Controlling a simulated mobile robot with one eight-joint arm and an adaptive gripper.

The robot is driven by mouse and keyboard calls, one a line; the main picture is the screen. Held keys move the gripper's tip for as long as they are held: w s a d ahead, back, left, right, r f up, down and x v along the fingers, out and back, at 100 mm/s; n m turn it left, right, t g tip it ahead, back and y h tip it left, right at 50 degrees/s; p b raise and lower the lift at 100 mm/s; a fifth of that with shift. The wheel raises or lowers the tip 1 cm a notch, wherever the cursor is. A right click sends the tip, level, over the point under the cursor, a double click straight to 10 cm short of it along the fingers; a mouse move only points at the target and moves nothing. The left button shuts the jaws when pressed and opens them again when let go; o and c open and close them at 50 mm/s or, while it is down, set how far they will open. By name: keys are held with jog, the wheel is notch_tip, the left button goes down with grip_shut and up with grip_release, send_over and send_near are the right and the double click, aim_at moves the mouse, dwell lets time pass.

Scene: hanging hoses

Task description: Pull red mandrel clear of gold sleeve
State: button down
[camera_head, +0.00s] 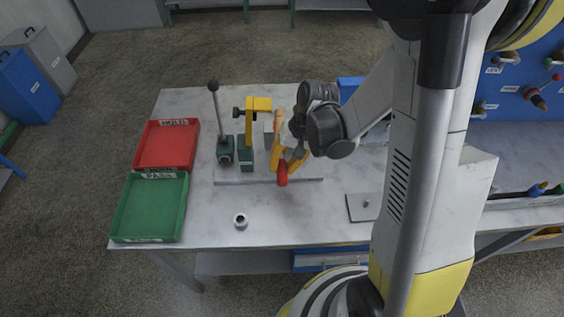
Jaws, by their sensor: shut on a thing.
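The red mandrel (282,174) shows as a short red rod with a rounded end, pointing toward the front of the table. My gripper (286,163), with yellow-orange fingers, is shut on it above the bench plate. The gripper body hides part of the mandrel's far end. A tan-gold piece (279,121) stands just behind the gripper; I cannot tell whether it is the gold sleeve, or whether the mandrel is inside it.
A grey base plate (232,178) carries a green stand with a black-knobbed lever (214,98) and a yellow clamp (258,104). A red tray (167,146) and green tray (150,207) lie left. A small metal ring (240,221) stands in front. The front table is mostly clear.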

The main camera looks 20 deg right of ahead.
aim_at(284, 174)
jog(key=shift+s+a, duration=0.25)
jog(key=shift+s, duration=0.5)
jog(key=shift+s+a, duration=0.25)
jog(key=shift+s, duration=0.45)
jog(key=shift+s+a+r+p, duration=0.25)
jog(key=shift+s+r+p, duration=0.15)
jog(key=shift+s+r, duration=0.35)
jog(key=shift+s+a+r+p, duration=0.2)
jog(key=shift+s+r+p, duration=0.2)
jog(key=shift+s+r, duration=0.3)
